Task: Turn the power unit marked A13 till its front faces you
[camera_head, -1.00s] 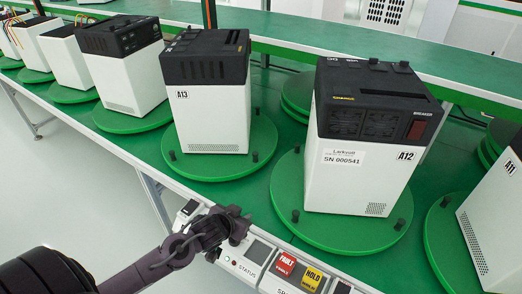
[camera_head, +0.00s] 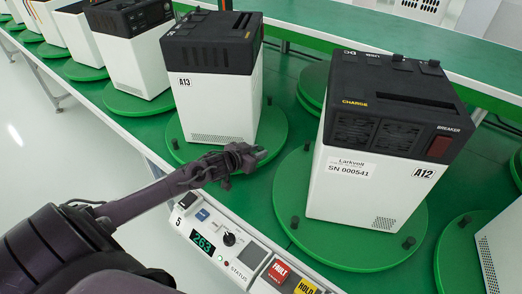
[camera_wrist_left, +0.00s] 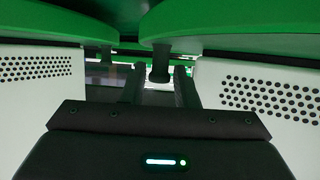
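The power unit A13 (camera_head: 217,95), white with a black top, stands upright on a round green turntable (camera_head: 185,150). My left gripper (camera_head: 252,156) is at the turntable's near right edge. In the left wrist view the gripper (camera_wrist_left: 160,72) is open, its fingers on either side of a black peg (camera_wrist_left: 159,64) on a green disc (camera_wrist_left: 225,22), with a gap visible. My right gripper is not in view.
Unit A12 (camera_head: 375,170) stands close on the right on its own turntable (camera_head: 310,237). A control panel (camera_head: 225,240) with a 263 display and a knob lies along the near table edge, below my left arm. More units line the table at left.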

